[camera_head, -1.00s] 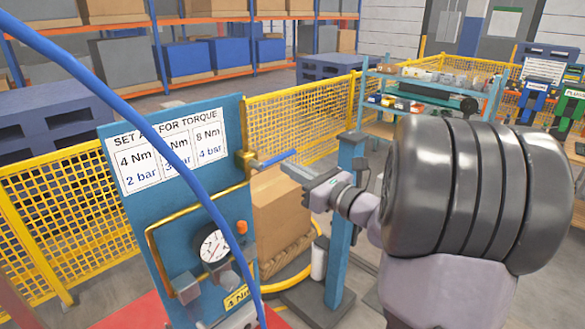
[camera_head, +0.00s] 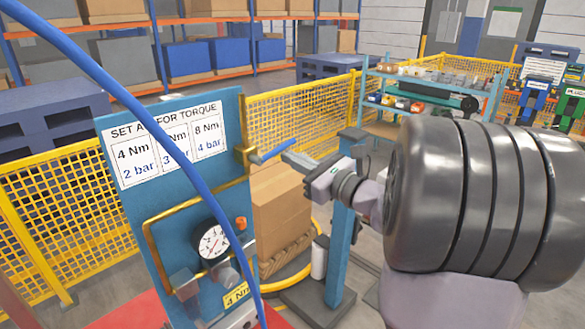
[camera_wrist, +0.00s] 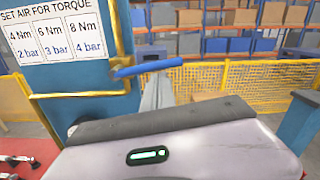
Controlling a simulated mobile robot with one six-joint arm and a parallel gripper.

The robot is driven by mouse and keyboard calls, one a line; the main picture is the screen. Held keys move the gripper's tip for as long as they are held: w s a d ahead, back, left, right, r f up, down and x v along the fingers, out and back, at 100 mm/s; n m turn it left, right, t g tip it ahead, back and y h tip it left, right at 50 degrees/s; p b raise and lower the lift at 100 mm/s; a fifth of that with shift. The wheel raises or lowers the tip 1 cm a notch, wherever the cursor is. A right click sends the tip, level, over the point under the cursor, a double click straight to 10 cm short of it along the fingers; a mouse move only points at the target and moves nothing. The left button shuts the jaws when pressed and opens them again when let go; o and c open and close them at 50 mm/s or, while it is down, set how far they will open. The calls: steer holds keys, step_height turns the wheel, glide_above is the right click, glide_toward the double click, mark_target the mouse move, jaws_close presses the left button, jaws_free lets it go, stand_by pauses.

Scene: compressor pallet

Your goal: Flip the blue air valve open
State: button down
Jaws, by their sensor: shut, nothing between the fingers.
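The blue air valve lever (camera_head: 272,152) sticks out to the right from the brass pipe at the right edge of the blue panel (camera_head: 150,215). It slopes up to the right in the head view. In the wrist view the lever (camera_wrist: 150,67) lies nearly level, just beyond my fingers. The fingers (camera_wrist: 157,88) appear below the lever in the wrist view. I cannot tell whether they touch it.
A pressure gauge (camera_head: 213,242) sits on the panel below a torque sign (camera_head: 165,145). A blue hose (camera_head: 140,108) hangs in front of the panel. A blue post (camera_head: 340,240) and a cardboard box (camera_head: 281,208) stand behind my gripper. Yellow mesh fencing (camera_head: 300,112) runs behind.

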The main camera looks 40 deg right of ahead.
mark_target(290, 143)
step_height(290, 143, up, 2)
steer(key=n+b, duration=0.4)
steer(key=shift+r+n, duration=0.1)
steer(key=shift+n, duration=0.2)
steer(key=r+n+b, duration=0.1)
steer(key=n+b, duration=0.1)
steer(key=a+r+n+b, duration=0.1)
steer(key=b, duration=0.1)
steer(key=shift+s+n+y, duration=0.1)
steer(key=shift+n+y, duration=0.2)
steer(key=shift+n, duration=0.1)
steer(key=a+r+n+b, duration=0.1)
steer(key=n+b, duration=0.2)
steer(key=a+r+n+b, duration=0.1)
steer(key=n+b, duration=0.1)
steer(key=b, duration=0.1)
steer(key=a+r+n+b, duration=0.1)
steer(key=a+n+b, duration=0.1)
steer(key=n+b, duration=0.1)
steer(key=shift+s+r+n+g, duration=0.25)
steer(key=shift+n+g, duration=0.05)
steer(key=shift+g, duration=0.1)
